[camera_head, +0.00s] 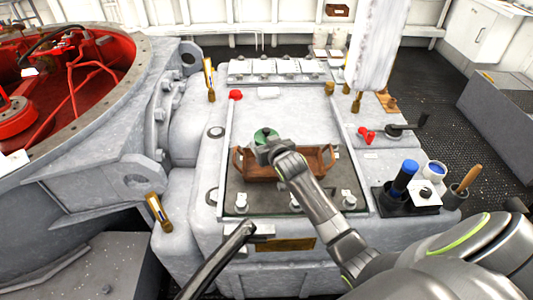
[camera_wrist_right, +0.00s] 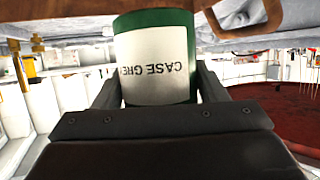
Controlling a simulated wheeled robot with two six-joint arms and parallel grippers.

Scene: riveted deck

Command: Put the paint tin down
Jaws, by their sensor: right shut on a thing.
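My right gripper (camera_head: 270,146) is shut on the paint tin, over the far left part of a brown wooden tray (camera_head: 318,160). The paint tin (camera_head: 264,134) shows its green top in the head view. In the right wrist view, the tin (camera_wrist_right: 155,62) is green with a white label whose lettering appears upside down, and sits between the two fingers. The gripper hides much of the tin in the head view. I cannot tell whether its base touches anything. My left gripper is not in view.
A red knob (camera_head: 235,95) and white block (camera_head: 268,93) lie beyond the tray. The pale casing top between them and the tray looks clear. A red-lined open housing (camera_head: 90,90) is at left.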

